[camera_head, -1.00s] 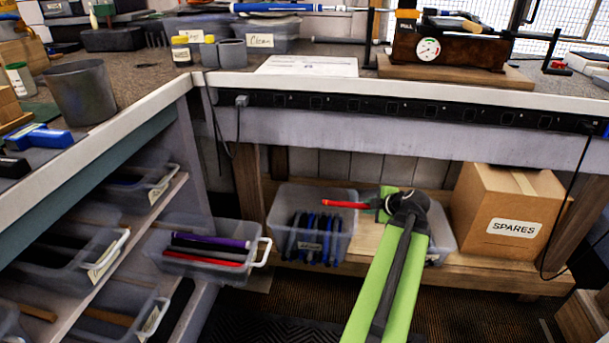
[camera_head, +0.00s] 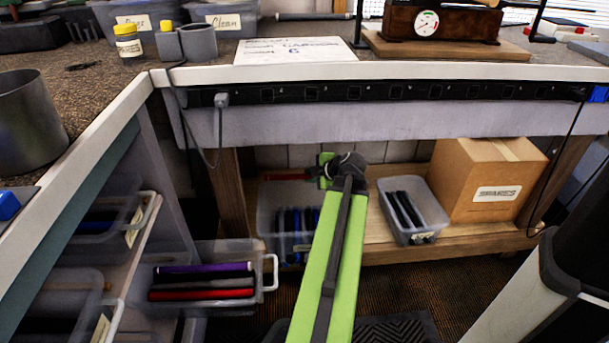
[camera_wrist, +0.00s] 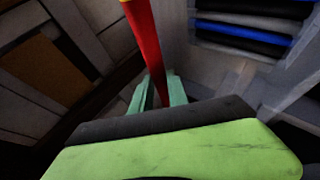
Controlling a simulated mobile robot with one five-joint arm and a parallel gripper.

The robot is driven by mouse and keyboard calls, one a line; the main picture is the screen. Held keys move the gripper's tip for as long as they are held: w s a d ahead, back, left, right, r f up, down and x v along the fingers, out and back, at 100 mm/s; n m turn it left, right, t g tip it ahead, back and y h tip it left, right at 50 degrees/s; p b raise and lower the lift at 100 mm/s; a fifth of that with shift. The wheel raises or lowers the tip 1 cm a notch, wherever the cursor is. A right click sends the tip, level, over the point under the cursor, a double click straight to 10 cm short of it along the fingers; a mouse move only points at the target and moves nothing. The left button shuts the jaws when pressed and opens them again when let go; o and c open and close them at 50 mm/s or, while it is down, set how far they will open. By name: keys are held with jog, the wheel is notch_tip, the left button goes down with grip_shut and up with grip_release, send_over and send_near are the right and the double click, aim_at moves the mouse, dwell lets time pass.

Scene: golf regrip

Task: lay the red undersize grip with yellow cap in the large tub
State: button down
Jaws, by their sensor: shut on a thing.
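My gripper (camera_head: 326,172) is shut on the red grip (camera_head: 288,176), which sticks out to the left, above the clear tub with blue and black grips (camera_head: 268,232) on the low shelf. In the wrist view the red grip (camera_wrist: 146,45) stands between the green fingers (camera_wrist: 158,92); a trace of yellow shows at its far end, at the top edge. The tub's blue and black grips show at the wrist view's upper right. A smaller-looking clear tub (camera_head: 434,212) with dark grips stands further right. Which tub is called large cannot be read.
A clear bin (camera_head: 262,290) with purple, black and red grips juts out at lower left. A cardboard box marked SPARES (camera_head: 488,180) stands right of the tubs. The workbench edge (camera_head: 420,72) runs above the shelf. A dark-and-white column stands at far right.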

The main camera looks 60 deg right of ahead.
notch_tip(320, 180, down, 3)
jog(key=b, duration=0.2)
jog(key=shift+w+a+f+b, duration=0.1)
jog(key=shift+a+b, duration=0.05)
jog(key=shift+b, duration=0.2)
